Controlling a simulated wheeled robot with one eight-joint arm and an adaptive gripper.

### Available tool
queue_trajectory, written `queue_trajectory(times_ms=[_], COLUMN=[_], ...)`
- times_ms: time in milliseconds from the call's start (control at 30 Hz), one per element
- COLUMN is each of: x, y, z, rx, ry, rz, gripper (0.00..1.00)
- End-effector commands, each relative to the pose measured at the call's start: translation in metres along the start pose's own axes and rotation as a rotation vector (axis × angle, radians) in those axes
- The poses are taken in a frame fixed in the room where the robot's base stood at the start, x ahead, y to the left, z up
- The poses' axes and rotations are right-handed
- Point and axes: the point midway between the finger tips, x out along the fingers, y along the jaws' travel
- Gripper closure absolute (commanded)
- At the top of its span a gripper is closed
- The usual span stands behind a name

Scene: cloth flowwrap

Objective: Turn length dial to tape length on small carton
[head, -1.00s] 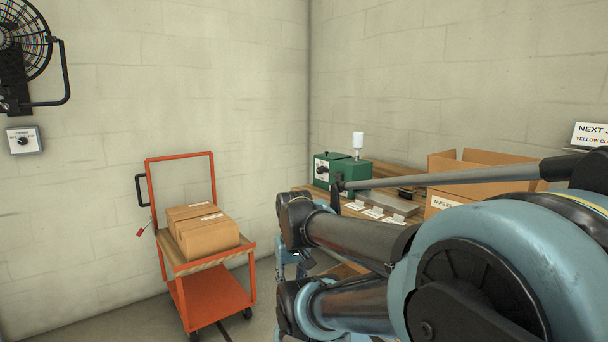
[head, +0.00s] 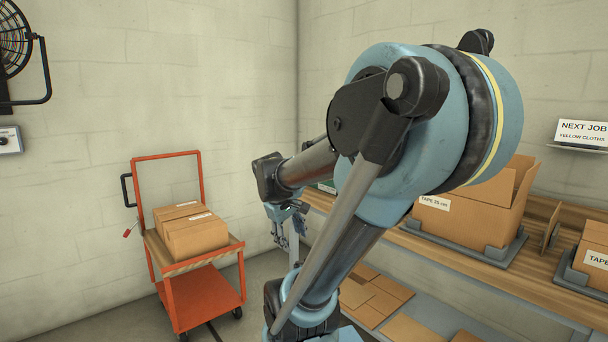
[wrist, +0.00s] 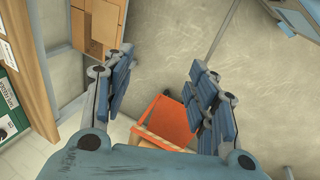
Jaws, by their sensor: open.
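The green tape machine (head: 326,187) is mostly hidden behind my arm in the head view. In the wrist view the green machine (wrist: 9,95) shows at the left edge, with a dark round knob (wrist: 4,133) partly cut off. Its setting cannot be read. A carton (head: 465,216) on the bench carries a label reading "TAPE 25 cm". Another carton (head: 594,255) at the right edge has a "TAPE" label whose number is cut off. My gripper (wrist: 160,68) is open and empty, to the right of the machine in the wrist view, apart from it.
A wooden bench (head: 560,215) runs along the right wall. Flat cardboard (head: 375,295) lies below it. An orange cart (head: 205,290) with brown boxes (head: 190,230) stands at left. A "NEXT JOB, YELLOW CLOTHS" sign (head: 583,132) hangs at right. A fan (head: 18,55) is at upper left.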

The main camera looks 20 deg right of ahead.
Motion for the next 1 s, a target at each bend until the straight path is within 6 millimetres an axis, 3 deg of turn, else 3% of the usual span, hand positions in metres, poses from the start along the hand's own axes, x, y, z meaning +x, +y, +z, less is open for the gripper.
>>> queue_trajectory(times_ms=[100,500,1000], x=[-0.005,-0.008,0.011], y=[0.033,0.130,0.224], z=[-0.027,-0.119,-0.246], rx=[-0.112,-0.493,-0.943], ry=[-0.027,-0.167,-0.446], rz=[0.075,0.309,0.551], gripper=[0.47,0.47,0.47])
